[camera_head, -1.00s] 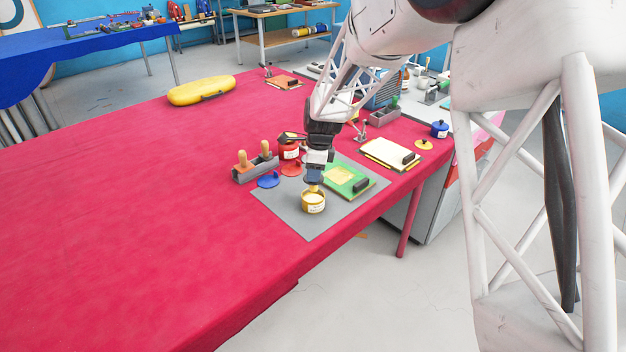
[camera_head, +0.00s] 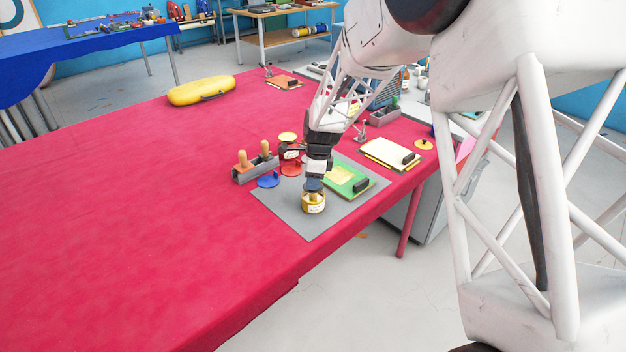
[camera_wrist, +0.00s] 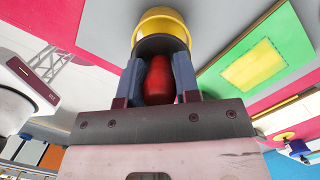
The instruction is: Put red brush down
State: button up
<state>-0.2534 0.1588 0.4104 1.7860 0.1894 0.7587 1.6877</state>
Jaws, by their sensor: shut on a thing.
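In the wrist view my gripper (camera_wrist: 158,80) is shut on the red brush (camera_wrist: 159,80), whose rounded red part shows between the blue-grey fingers.
A green board (camera_head: 345,181) with a black block lies right of the can. The red table's (camera_head: 150,220) left side is clear.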

dwell(0.3)
jog(key=o, duration=0.9)
jog(key=shift+f, duration=0.15)
jog(key=r, duration=0.3)
jog(key=d+r, duration=0.1)
jog(key=r, duration=0.7)
jog(key=shift+d, duration=0.25)
jog(key=shift+d+r, duration=0.1)
jog(key=shift+r, duration=0.55)
jog(key=shift+s, duration=0.1)
